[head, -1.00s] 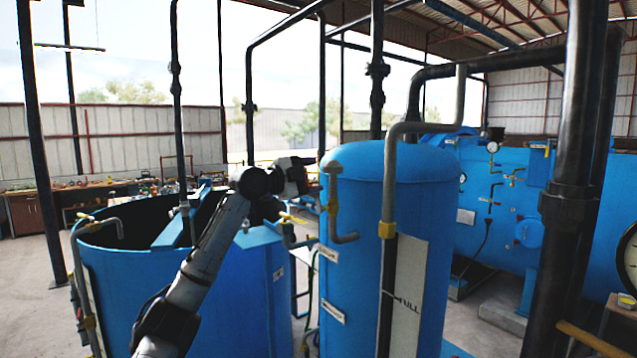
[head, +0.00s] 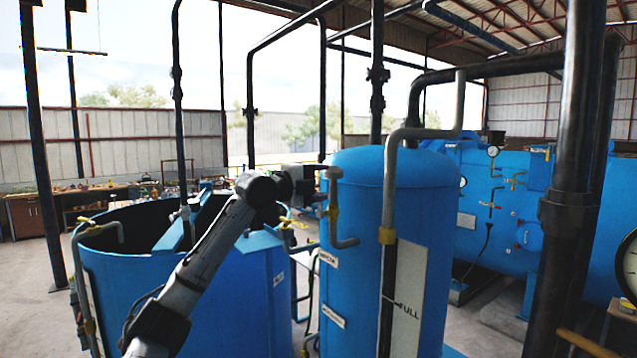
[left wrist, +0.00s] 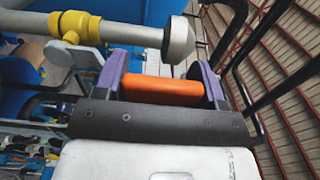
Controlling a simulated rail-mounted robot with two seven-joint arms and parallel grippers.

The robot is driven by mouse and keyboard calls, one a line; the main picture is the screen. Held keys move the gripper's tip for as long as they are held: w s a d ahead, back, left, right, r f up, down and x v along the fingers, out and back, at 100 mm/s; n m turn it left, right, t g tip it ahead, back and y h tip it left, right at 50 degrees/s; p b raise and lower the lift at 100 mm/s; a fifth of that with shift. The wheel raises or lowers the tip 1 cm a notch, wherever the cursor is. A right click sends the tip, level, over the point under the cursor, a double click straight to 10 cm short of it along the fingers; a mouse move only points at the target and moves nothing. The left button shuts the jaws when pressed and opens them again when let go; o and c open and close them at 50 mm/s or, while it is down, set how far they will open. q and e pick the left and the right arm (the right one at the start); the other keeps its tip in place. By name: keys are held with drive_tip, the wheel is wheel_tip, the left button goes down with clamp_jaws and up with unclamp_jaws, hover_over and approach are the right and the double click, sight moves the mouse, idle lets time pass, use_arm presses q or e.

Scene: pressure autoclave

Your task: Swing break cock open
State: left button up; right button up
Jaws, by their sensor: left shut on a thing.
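My left arm reaches in between the open blue tank and the tall blue cylinder. Its gripper (head: 322,190) is beside the cylinder's upper left side, near a grey bent pipe (head: 345,242) with a yellow fitting. In the left wrist view, the purple fingers of the left gripper (left wrist: 160,85) are shut on an orange bar-shaped piece (left wrist: 160,91). I cannot tell whether this piece is the break cock's handle. A grey pipe with a yellow fitting (left wrist: 85,30) and a round end runs just beyond the fingers. My right gripper is not in view.
The tall blue cylinder (head: 362,200) stands close right of my gripper. The open blue tank (head: 215,295) is below my arm. Black vertical pipes (head: 376,90) rise behind. A large horizontal blue vessel (head: 505,215) stands at the right, behind a thick black pipe.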

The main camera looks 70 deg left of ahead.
use_arm(q)
drive_tip(key=shift+d+r, duration=0.1)
drive_tip(key=o, duration=1)
drive_tip(key=b+v, duration=1)
drive_tip(key=v, duration=0.3)
drive_tip(key=shift+s, duration=0.4)
